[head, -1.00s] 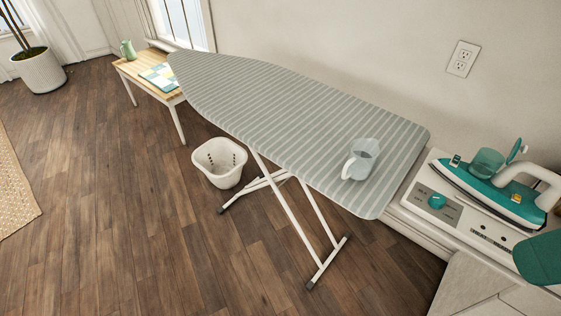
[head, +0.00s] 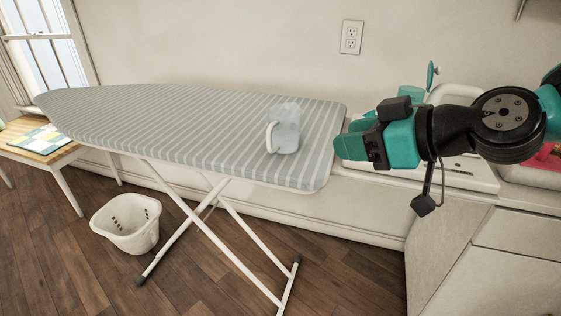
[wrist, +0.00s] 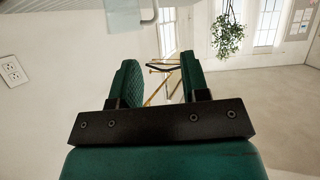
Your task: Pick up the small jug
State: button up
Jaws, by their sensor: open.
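A small translucent, pale jug (head: 288,130) stands upright on the striped ironing board (head: 190,120), near its right end. Its handle is on the left side. My gripper (head: 343,146) is over the board's right end, to the right of the jug and apart from it. In the wrist view my gripper (wrist: 157,78) shows two green padded fingers spread apart with nothing between them.
A white basket (head: 130,228) sits on the floor left of the board's legs. A low wooden table (head: 40,150) with a patchwork cloth (head: 42,138) stands at the far left. A white counter (head: 530,207) is on the right, partly behind my arm. The wall runs behind the board.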

jog(key=p, duration=1)
send_near(281, 134)
jog(key=shift+t, duration=0.3)
jog(key=a, duration=0.1)
jog(key=s+a+f, duration=0.1)
jog(key=a, duration=0.2)
jog(key=shift+s+a+f, duration=0.15)
jog(key=shift+a+f, duration=0.15)
jog(key=shift+f, duration=0.05)
jog(key=shift+p+x, duration=1.2)
jog(key=shift+x, duration=1.55)
jog(key=shift+d, duration=0.1)
grip_shut()
